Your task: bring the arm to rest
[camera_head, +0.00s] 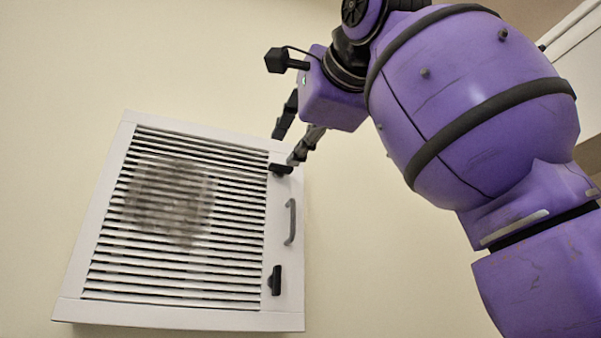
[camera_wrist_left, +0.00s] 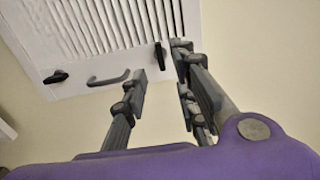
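My left gripper (camera_head: 284,150) shows in the head view by the upper right corner of a white louvred panel. Its dark fingers are spread apart with nothing between them. The upper black latch (camera_head: 281,169) is close to the fingertips; I cannot tell whether they touch. In the left wrist view the gripper (camera_wrist_left: 160,68) is also open, and the upper latch (camera_wrist_left: 160,56) shows beyond the gap between its fingers. My purple left arm (camera_head: 470,110) fills the right of the head view. My right gripper is not in view.
The louvred panel (camera_head: 115,205) is on a cream wall (camera_head: 370,270), with a greyish patch (camera_head: 170,200) on its slats. A grey handle (camera_head: 291,222) and a lower black latch (camera_head: 275,280) are on its right side.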

